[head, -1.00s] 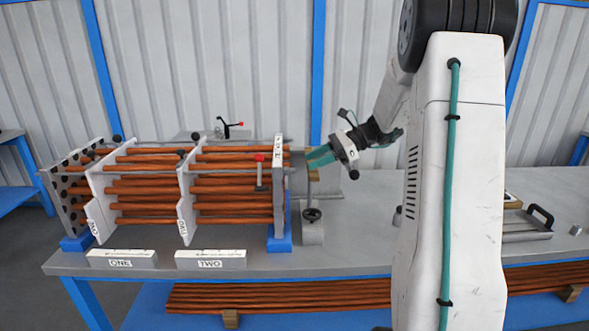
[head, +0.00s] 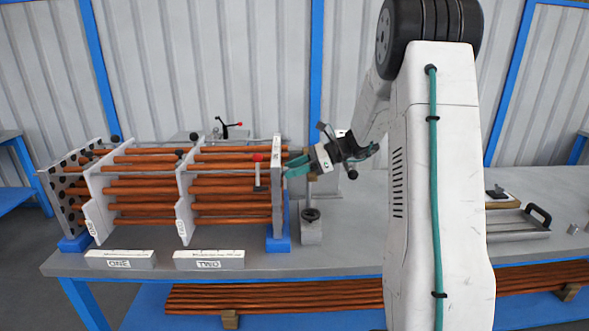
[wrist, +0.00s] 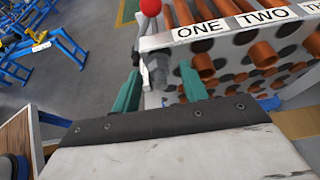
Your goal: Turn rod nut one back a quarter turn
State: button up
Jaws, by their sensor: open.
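In the wrist view a grey hex nut (wrist: 157,70) on a rod end stands out from the end plate (wrist: 235,55), beside the label ONE. I take it for rod nut one. My gripper (wrist: 160,85) is open, with one teal finger on each side of the nut in this picture. I cannot tell whether either finger touches it. In the head view my gripper (head: 292,168) is at the right end plate (head: 278,200) of the tube bundle, near its upper part. The nut is not clearly visible there.
A red-knobbed clamp lever (wrist: 150,8) rises just past the nut; its red knob also shows in the head view (head: 257,158). A grey stand (head: 311,228) is below my gripper. The bench to its right has free room.

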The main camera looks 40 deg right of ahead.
grip_shut()
jog(key=shift+s, duration=0.1)
jog(key=n+t, duration=0.2)
jog(key=n, duration=0.2)
jog(key=n+t, duration=0.3)
jog(key=n, duration=0.2)
jog(key=f+n+t+h, duration=0.1)
jog(key=n+t, duration=0.1)
jog(key=n, duration=0.2)
jog(key=shift+s+a, duration=0.3)
dwell(0.4)
jog(key=shift+n, duration=0.4)
